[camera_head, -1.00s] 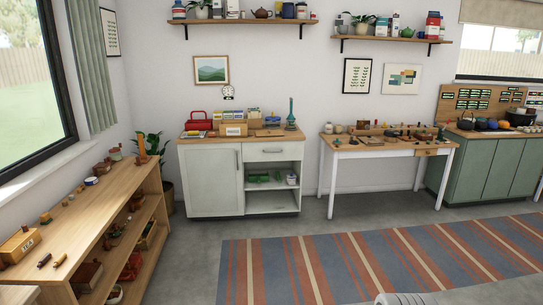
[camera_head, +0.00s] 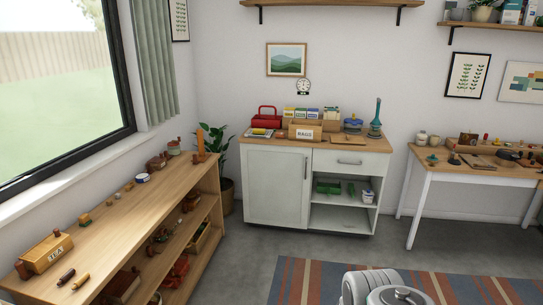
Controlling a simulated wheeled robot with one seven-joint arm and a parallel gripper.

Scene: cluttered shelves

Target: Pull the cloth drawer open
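A white cabinet (camera_head: 276,190) with a wooden top stands against the back wall in the head view. Its one drawer (camera_head: 350,161) is at the upper right, shut, with a horizontal bar handle (camera_head: 350,162). I can read no label on this drawer, so I cannot tell whether it is the cloth drawer. My gripper is not in view. A rounded grey part of my own body shows at the bottom edge, well in front of the cabinet.
Below the drawer are open shelves with a green item (camera_head: 328,187). A tall door is at left. A low wooden shelf unit (camera_head: 125,218) runs along the left; a white-legged table (camera_head: 419,207) stands at right. Grey floor and a striped rug (camera_head: 310,283) lie in front.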

